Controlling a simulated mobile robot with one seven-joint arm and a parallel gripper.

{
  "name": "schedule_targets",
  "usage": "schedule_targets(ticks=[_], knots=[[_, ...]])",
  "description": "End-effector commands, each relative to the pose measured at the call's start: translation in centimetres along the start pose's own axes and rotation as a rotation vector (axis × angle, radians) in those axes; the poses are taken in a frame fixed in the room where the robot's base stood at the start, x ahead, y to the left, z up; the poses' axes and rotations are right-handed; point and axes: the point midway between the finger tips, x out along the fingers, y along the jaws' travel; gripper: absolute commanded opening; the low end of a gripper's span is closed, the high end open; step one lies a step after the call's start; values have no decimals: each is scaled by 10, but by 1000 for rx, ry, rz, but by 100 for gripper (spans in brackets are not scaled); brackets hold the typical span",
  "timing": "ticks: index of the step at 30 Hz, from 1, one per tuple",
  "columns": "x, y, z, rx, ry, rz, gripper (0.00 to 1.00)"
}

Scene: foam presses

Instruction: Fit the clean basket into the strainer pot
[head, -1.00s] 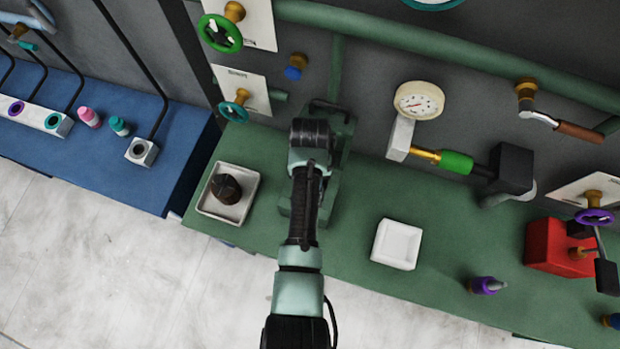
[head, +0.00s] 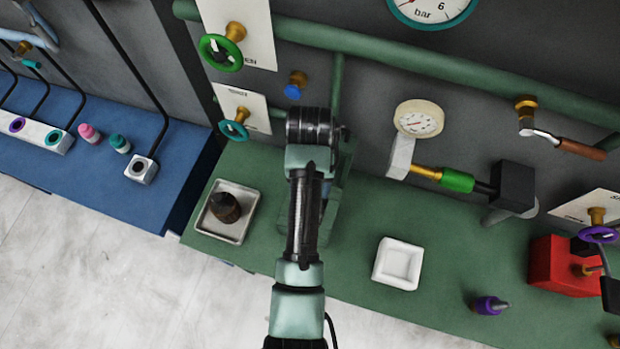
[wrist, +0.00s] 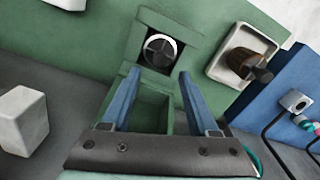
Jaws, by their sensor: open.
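The strainer pot is a green square housing (wrist: 143,22) with a round opening, in the upper middle of the wrist view. In the head view it is mostly hidden behind my arm. A round piece with a pale rim and dark, cross-divided inside (wrist: 159,50) sits at the opening. It looks like the basket, but I cannot tell how deep it sits. My gripper (wrist: 159,73) is open and empty, its blue fingers apart and pointing toward the housing. I see no contact. A dark brown stubby part (head: 225,207) stands in a grey tray (head: 240,238) left of the pot.
An empty white dish (head: 398,263) lies on the green bench right of my arm. A gauge (head: 418,119) and a green-sleeved pipe (head: 457,181) stand behind it. Green (head: 221,53) and teal (head: 234,130) handwheels are on the wall. A purple bottle (head: 488,305) and red box (head: 562,267) are further right.

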Motion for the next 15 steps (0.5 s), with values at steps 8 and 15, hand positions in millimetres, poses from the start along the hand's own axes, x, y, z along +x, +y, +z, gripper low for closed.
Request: schedule_targets(ticks=[8,15], knots=[[-41,0,0,0,2,0,61],[-47,0,0,0,-1,0,61]])
